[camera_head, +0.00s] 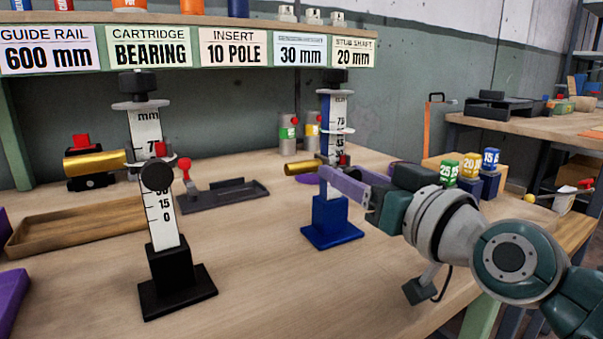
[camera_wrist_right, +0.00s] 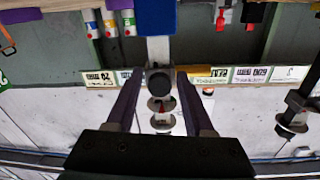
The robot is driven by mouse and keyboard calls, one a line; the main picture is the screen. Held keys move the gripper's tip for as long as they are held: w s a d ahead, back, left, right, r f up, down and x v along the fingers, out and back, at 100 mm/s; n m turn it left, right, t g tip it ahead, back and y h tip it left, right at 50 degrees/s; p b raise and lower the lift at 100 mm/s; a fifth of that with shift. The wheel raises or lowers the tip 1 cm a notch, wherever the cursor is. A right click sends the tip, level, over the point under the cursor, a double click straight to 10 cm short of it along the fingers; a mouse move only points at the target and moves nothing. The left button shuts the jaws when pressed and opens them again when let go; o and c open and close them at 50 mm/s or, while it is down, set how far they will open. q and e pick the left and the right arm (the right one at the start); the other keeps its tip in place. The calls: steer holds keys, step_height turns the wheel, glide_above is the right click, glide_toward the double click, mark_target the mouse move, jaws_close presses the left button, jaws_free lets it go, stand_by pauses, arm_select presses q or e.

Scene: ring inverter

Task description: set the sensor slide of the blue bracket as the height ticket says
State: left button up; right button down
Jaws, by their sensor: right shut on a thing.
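The blue bracket (camera_head: 332,228) stands upright on the bench, right of centre, with a white millimetre scale (camera_head: 336,108) on its post. Its sensor slide carries a gold cylinder (camera_head: 299,168) pointing left and a small red part (camera_head: 345,160), low on the visible scale. My right gripper (camera_head: 328,176) reaches in from the right and is shut on the slide's black knob, which shows between the fingers in the right wrist view (camera_wrist_right: 159,83). The fingers hide the slide's reading. A card reading 30 mm (camera_head: 300,50) hangs on the shelf edge; its small heading is unreadable. My left gripper is not in view.
A similar black bracket (camera_head: 165,270) with a gold cylinder (camera_head: 94,163) stands at left. A wooden tray (camera_head: 75,228) and dark tray (camera_head: 225,195) lie behind. Numbered blocks (camera_head: 470,168) stand beyond my right arm. The front middle bench is clear.

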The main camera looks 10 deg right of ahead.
steer(key=c, duration=0.6)
jaws_free()
steer(key=p+v, duration=0.2)
steer(key=v, duration=0.8)
steer(key=shift+r, duration=0.15)
